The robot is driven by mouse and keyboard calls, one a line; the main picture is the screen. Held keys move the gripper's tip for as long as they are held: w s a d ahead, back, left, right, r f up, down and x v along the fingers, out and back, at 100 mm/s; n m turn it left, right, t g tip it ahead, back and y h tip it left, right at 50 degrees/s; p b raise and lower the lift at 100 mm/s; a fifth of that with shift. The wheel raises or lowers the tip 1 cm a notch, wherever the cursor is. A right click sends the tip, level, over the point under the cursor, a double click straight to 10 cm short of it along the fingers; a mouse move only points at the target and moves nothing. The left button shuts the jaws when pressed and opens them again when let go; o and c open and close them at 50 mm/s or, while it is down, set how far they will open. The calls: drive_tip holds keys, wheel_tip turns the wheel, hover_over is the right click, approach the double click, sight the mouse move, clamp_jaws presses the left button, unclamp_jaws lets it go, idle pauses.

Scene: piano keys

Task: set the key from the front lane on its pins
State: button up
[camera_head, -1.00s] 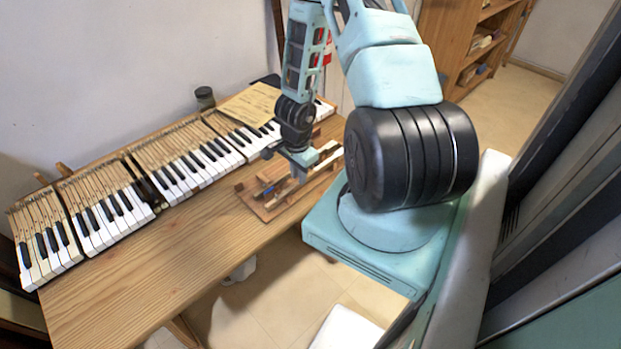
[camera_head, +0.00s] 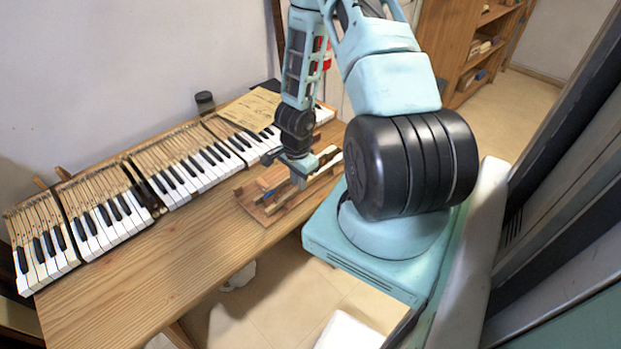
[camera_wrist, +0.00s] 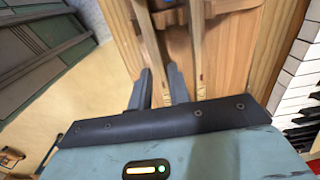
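My gripper (camera_head: 299,182) points down over a wooden board (camera_head: 262,213) at the right part of the bench. In the wrist view its two dark fingers (camera_wrist: 158,80) stand on either side of a pale wooden key (camera_wrist: 148,38). Whether they press on it cannot be told. A second pale wooden key (camera_wrist: 197,48) lies on the right of the right finger, outside the gripper. In the head view a pale key (camera_head: 325,165) shows at the right of the board, partly behind the gripper. The pins cannot be made out.
A row of keyboard sections (camera_head: 165,172) with white and black keys fills the back of the bench (camera_head: 130,285). A paper sheet (camera_head: 252,106) lies on top of it. A dark jar (camera_head: 205,102) stands behind. The bench front at left is clear.

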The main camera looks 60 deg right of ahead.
drive_tip(key=shift+f+b, duration=0.4)
drive_tip(key=shift+f, duration=0.1)
drive_tip(key=shift+c, duration=0.3)
clamp_jaws()
